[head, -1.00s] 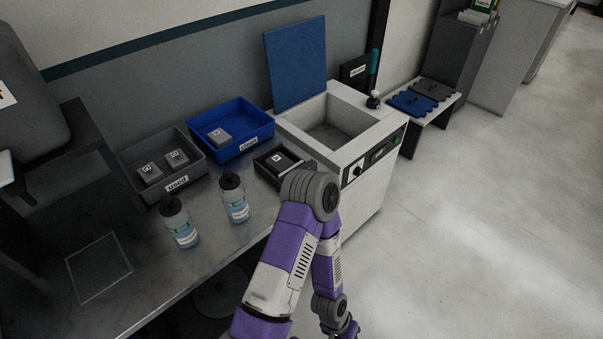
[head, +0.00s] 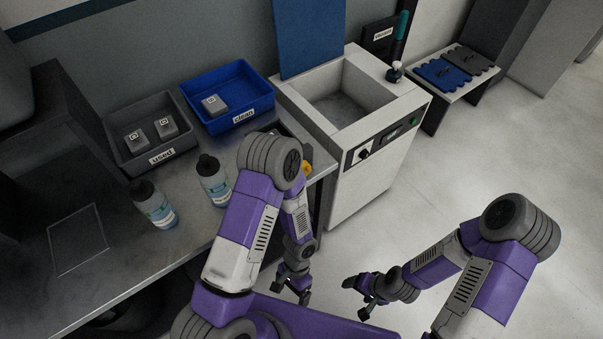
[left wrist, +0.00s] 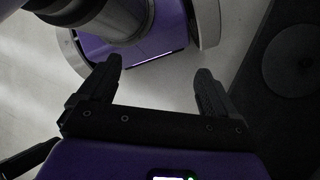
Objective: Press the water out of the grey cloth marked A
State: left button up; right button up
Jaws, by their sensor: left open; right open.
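The grey cloth marked A cannot be made out in the head view. A small dark tray (head: 292,128) beside the sink is mostly hidden behind my left arm. Grey cloths (head: 165,127) with other white marks lie in the used bin (head: 121,160), and one more grey cloth (head: 214,105) lies in the blue clean bin (head: 262,93). My left gripper (head: 294,296) hangs low in front of the bench, open and empty; it also shows in the left wrist view (left wrist: 158,70). My right gripper (head: 357,296) is open and empty over the floor, away from the bench.
Two bottles with dark caps, one left (head: 155,206) and one right (head: 214,182), stand on the bench near its front. The white sink unit (head: 372,185) has a basin and a front panel with a dial. A low stand (head: 460,93) holds blue and dark pads. The floor at right is clear.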

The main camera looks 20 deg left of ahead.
pick_arm(q)
jog(key=w+a+r+m+t+y+p, duration=0.1)
jog(key=w+a+r+m+t+y, duration=0.4)
jog(key=w+a+r+m+y, duration=0.35)
jog(key=w+d+r+m+t+y+p, duration=0.1)
jog(key=w+d+r+m+t+y, duration=0.45)
jog(key=w+d+r+t, duration=0.6)
jog(key=w+a+r+t+b, duration=0.1)
jog(key=w+a+r, duration=0.1)
jog(key=w+a, duration=0.4)
jog(key=shift+w+a+m+h, duration=0.15)
jog(key=shift+w+m+h, duration=0.15)
jog(key=shift+w, duration=0.25)
jog(key=shift+r, duration=0.1)
jog(key=shift+c, duration=0.2)
jog(key=c, duration=1)
